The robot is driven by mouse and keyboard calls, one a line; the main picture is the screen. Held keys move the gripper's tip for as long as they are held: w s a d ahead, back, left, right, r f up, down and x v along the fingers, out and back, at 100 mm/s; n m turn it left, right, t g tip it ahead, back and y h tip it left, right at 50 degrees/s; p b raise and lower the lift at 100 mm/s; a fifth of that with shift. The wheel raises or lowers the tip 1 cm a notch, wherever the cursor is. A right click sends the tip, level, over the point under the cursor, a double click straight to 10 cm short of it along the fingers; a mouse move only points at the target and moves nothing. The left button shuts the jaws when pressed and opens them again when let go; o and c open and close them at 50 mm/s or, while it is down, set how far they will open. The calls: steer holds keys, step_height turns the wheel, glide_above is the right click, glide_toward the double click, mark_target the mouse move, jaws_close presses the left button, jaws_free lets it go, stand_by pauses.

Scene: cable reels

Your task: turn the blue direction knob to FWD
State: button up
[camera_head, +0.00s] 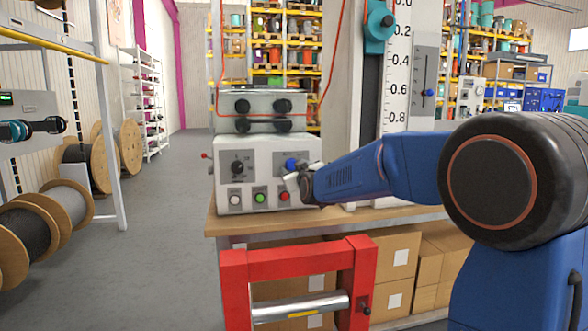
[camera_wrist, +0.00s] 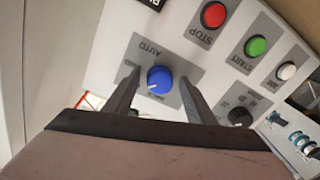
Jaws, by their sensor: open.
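The blue direction knob (camera_wrist: 160,77) sits on a grey label plate of the control box in the wrist view. It also shows in the head view (camera_head: 292,164), partly beside my gripper. A pale pointer mark on the knob points to the lower left in the wrist view. The small lettering around the knob is too blurred or hidden to tell which position is FWD. My gripper (camera_wrist: 160,86) is open, with one finger on each side of the knob; I cannot tell whether they touch it. In the head view my gripper (camera_head: 299,185) is at the box front.
The control box (camera_head: 220,150) stands on a wooden bench (camera_head: 222,222). A red STOP button (camera_wrist: 214,14), a green START button (camera_wrist: 256,46), a white button (camera_wrist: 286,71) and a black knob (camera_wrist: 240,117) lie near my fingers. A red frame (camera_head: 235,290) stands before the bench.

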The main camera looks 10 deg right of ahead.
steer(key=c, duration=1)
steer(key=shift+c, duration=0.2)
steer(key=shift+m, duration=0.3)
steer(key=m, duration=0.3)
steer(key=shift+m, duration=2.6)
